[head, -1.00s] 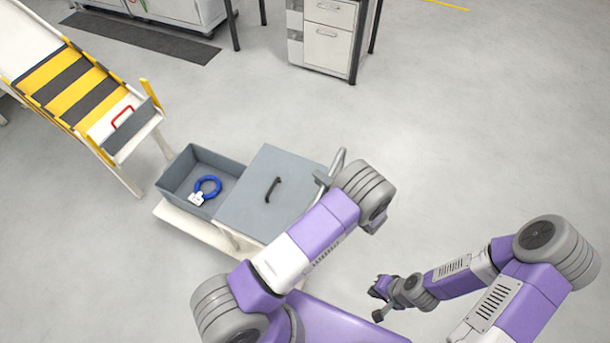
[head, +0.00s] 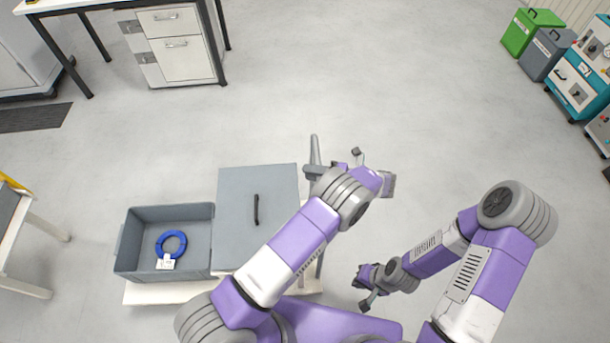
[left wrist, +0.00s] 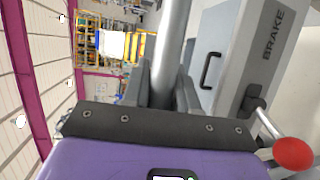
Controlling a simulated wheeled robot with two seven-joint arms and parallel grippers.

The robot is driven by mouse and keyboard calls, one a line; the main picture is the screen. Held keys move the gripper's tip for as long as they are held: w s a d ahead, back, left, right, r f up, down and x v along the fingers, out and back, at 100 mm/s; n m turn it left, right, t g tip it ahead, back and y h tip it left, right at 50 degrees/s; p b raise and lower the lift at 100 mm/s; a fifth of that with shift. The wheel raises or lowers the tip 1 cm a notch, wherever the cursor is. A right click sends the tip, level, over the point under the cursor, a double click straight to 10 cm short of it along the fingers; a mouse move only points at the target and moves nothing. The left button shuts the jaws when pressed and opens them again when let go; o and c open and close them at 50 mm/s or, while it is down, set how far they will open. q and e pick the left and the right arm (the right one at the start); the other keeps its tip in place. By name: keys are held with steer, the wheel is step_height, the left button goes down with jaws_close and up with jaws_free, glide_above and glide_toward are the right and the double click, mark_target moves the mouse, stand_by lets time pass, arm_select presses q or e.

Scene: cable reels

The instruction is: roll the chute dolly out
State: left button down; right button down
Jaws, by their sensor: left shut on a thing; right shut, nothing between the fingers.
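The chute dolly (head: 150,293) is a low white platform at lower centre-left in the head view. It carries an open grey bin (head: 135,228) and a grey lidded box (head: 235,200) with a black handle. A blue ring-shaped reel (head: 161,243) with a white tag lies in the bin. My left gripper (head: 319,170) is shut on the dolly's grey push handle (head: 314,148), at the dolly's right end. In the left wrist view the bar (left wrist: 172,45) stands between the fingers (left wrist: 163,88). My right gripper (head: 366,287) is shut and empty, low, right of the dolly.
The chute's end (head: 12,215) and white legs are at the left edge, apart from the bin. A drawer cabinet (head: 181,50) under a table is at the back left. Green and grey bins (head: 530,32) and teal units (head: 580,85) are at the right. The middle floor is clear.

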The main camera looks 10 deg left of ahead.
arm_select(q)
steer(key=shift+w+d+b, duration=0.2)
steer(key=shift+d, duration=0.5)
steer(key=shift+w+d+b, duration=0.2)
steer(key=shift+d, duration=0.45)
steer(key=c, duration=1)
jaws_free()
steer(key=shift+d, duration=0.1)
steer(key=shift+s+d+r, duration=0.1)
steer(key=shift+d+r, duration=0.1)
steer(key=shift+d, duration=1.05)
steer(key=shift+s+d+r, duration=0.1)
steer(key=shift+d+r, duration=0.15)
steer(key=shift+d, duration=0.95)
steer(key=shift+s+d+r, duration=0.1)
steer(key=shift+d+r, duration=0.1)
steer(key=shift+d, duration=1.05)
